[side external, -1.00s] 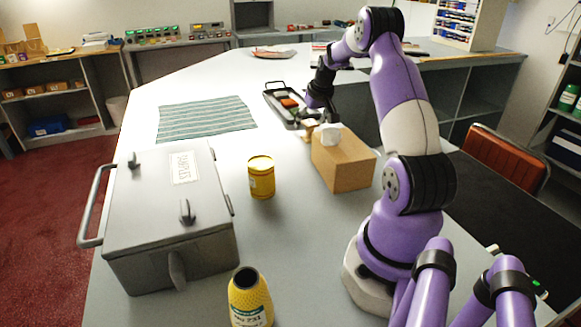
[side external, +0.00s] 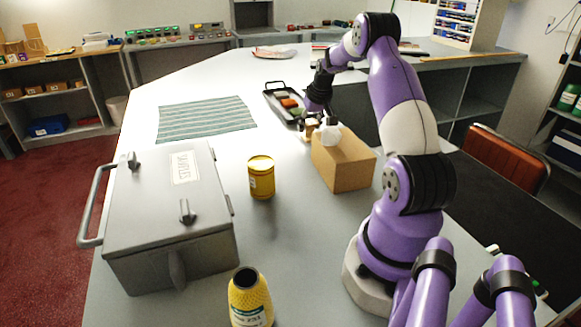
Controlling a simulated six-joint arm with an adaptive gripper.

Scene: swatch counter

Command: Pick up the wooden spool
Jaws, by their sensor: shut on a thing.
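A small tan piece, which looks like the wooden spool (side external: 308,134), is at my gripper's fingertips, just left of the tissue box. My gripper (side external: 316,122) points down over the counter and its fingers are closed around the piece. The fingers hide part of the spool, and it is too small to see its full shape. I cannot tell whether it touches the counter or hangs just above it.
A cardboard tissue box (side external: 343,164) stands close right of my gripper. A dark tray (side external: 273,88) with orange and green items lies behind. A yellow tin (side external: 261,178), a yellow cone (side external: 250,299), a grey metal case (side external: 165,222) and a striped cloth (side external: 205,117) are around.

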